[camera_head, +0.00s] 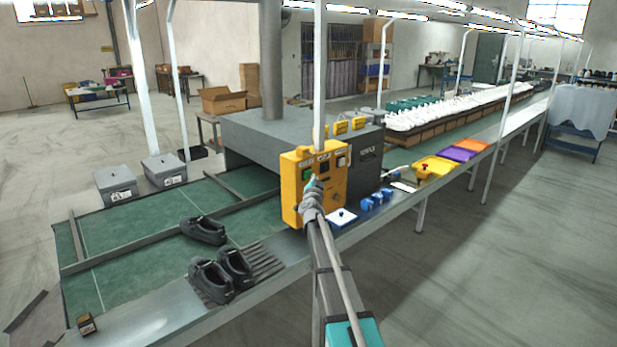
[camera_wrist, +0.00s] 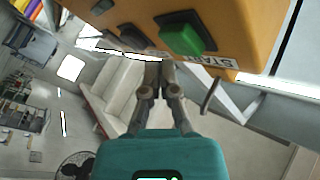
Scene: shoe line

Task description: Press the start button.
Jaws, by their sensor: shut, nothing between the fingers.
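The yellow control box (camera_head: 334,186) stands on the near edge of the line. In the wrist view the green start button (camera_wrist: 182,37) stands out from the yellow panel (camera_wrist: 240,22), beside a white START label (camera_wrist: 218,61). In the wrist view my gripper (camera_wrist: 161,67) is shut and empty. Its tips appear just below the button, apart from it.
A grey machine housing (camera_head: 250,137) stands behind the box. Blue parts (camera_head: 376,199) and a yellow tray (camera_head: 433,167) sit to the right. Other dark buttons (camera_wrist: 135,36) are beside the green one.

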